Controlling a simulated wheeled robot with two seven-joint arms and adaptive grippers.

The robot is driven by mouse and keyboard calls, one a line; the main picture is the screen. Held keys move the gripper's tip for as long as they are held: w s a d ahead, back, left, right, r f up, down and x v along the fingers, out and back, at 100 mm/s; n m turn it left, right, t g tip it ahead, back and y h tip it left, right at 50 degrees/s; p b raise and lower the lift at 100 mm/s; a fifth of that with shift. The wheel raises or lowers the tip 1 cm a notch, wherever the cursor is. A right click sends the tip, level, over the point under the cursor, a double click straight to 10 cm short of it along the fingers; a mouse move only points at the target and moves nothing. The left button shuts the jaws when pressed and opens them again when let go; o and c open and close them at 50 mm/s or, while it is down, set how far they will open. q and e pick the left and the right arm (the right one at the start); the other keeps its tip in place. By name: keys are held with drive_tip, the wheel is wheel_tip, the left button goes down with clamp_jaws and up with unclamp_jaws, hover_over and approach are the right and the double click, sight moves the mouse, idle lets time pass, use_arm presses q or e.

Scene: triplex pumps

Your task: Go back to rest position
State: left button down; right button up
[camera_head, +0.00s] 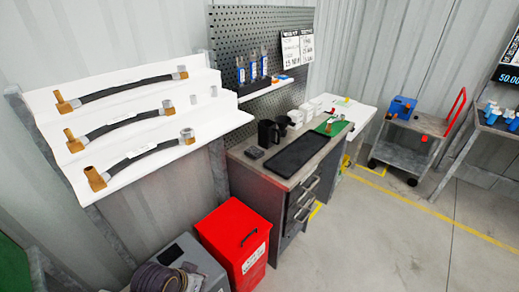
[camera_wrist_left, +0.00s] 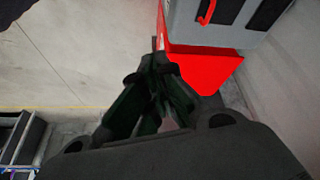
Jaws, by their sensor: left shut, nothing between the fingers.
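My left gripper (camera_wrist_left: 157,66) shows in the left wrist view with its dark fingers drawn together at the tips. It is shut and empty, over the concrete floor and beside the red box (camera_wrist_left: 205,68). I cannot clearly make out this gripper in the head view. My right gripper is not in view.
A white stepped rack (camera_head: 215,117) holds several hoses on the left. A red box (camera_head: 222,226) stands beside a grey workbench (camera_head: 270,192). A grey box with a coiled item (camera_head: 157,278) is at bottom left. A trolley (camera_head: 412,133) stands farther back.

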use_arm(q)
drive_tip(key=s+a+r+n+y, duration=0.1)
drive_tip(key=s+a+n+y, duration=0.15)
drive_tip(key=a, duration=0.25)
drive_tip(key=s+f+g, duration=0.2)
drive_tip(key=s+f, duration=0.1)
drive_tip(key=f, duration=2.9)
drive_tip(key=s+a+f, duration=0.2)
drive_tip(key=s+f, duration=0.8)
drive_tip(key=s, duration=0.1)
drive_tip(key=s+a+f+m+g, duration=0.1)
drive_tip(key=s+a+f, duration=0.2)
drive_tip(key=s+f, duration=0.7)
drive_tip(key=shift+s+a+f, duration=0.2)
drive_tip(key=shift+s+a, duration=0.05)
drive_tip(key=shift+s, duration=0.25)
